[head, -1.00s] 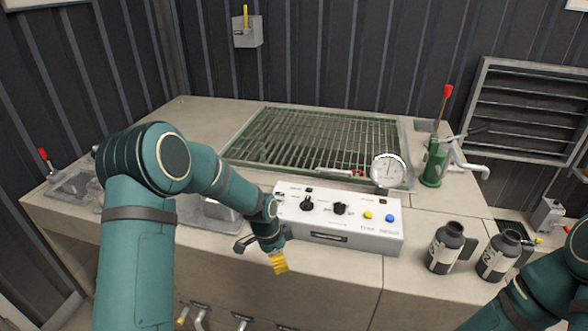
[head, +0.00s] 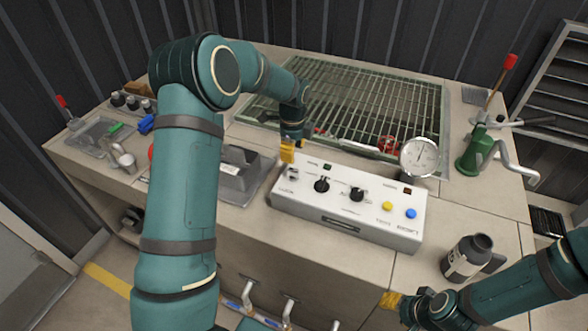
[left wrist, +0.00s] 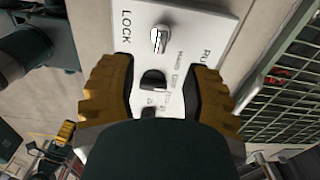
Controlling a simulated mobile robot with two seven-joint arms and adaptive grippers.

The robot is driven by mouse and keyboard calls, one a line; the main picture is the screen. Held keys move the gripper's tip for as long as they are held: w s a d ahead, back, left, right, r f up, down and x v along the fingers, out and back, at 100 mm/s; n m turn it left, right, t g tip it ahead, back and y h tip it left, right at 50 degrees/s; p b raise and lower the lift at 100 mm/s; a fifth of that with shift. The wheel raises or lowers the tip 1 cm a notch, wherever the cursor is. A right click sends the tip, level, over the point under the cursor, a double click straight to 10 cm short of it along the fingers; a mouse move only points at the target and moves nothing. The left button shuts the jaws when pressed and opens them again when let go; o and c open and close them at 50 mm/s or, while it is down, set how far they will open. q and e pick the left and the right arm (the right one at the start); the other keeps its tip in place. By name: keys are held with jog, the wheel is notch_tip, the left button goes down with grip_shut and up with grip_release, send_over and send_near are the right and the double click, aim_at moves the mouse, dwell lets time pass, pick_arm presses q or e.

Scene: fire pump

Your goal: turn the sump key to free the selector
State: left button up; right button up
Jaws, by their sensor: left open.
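The sump key looks like the small silver key switch (head: 292,174) at the left end of the white control box (head: 345,216). In the left wrist view the silver key (left wrist: 159,38) stands beside the word LOCK. A dark selector knob (left wrist: 154,79) sits next to it; in the head view a black knob (head: 322,184) is right of the key. My left gripper (head: 288,150) is open above the box's left end; its yellow fingers (left wrist: 157,80) flank the panel face in the wrist view, with nothing between them. My right gripper (head: 390,300) is low at right, its jaws unclear.
A round gauge (head: 419,157) stands behind the box's right end. A metal grating (head: 360,105) lies behind the box. A grey tray (head: 240,185) is at its left. A dark bottle (head: 467,258) and a green hand pump (head: 478,150) are at right.

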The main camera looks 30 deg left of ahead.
aim_at(293, 169)
pick_arm(q)
notch_tip(293, 169, down, 9)
jog(key=shift+r, duration=0.2)
dwell(0.3)
grip_shut()
